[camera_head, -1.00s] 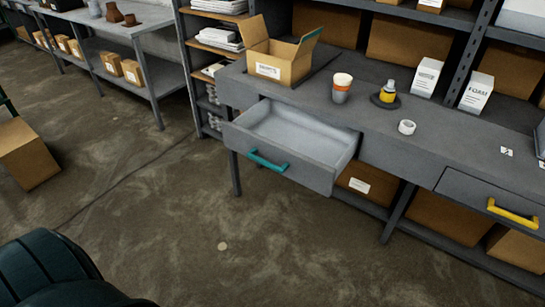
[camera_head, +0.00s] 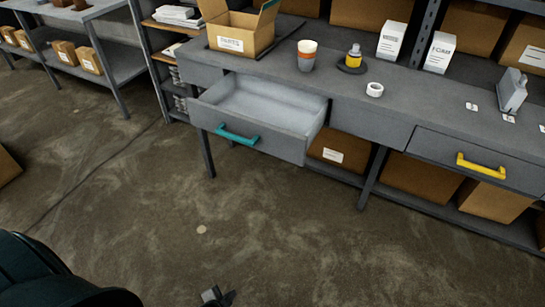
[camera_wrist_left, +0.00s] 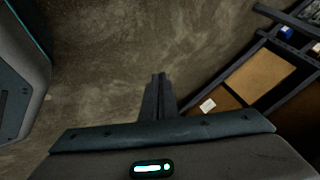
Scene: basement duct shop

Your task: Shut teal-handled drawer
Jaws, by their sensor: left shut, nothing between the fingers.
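The teal-handled drawer (camera_head: 290,143) is pulled out from the grey workbench (camera_head: 345,85). It is open and looks empty inside. Its teal handle (camera_head: 237,135) is on the drawer front. My left gripper (camera_head: 217,297) shows at the bottom edge of the head view, low over the floor and well short of the drawer. In the left wrist view its fingers (camera_wrist_left: 158,82) are together with nothing between them. The drawer does not show clearly in the left wrist view. My right gripper is in neither view.
A drawer with a yellow handle (camera_head: 481,167) is shut at the right. On the bench are an open cardboard box (camera_head: 240,35), stacked cups (camera_head: 307,56), a yellow bottle (camera_head: 354,56) and a white tape roll (camera_head: 374,89). The floor (camera_head: 150,210) before the bench is clear.

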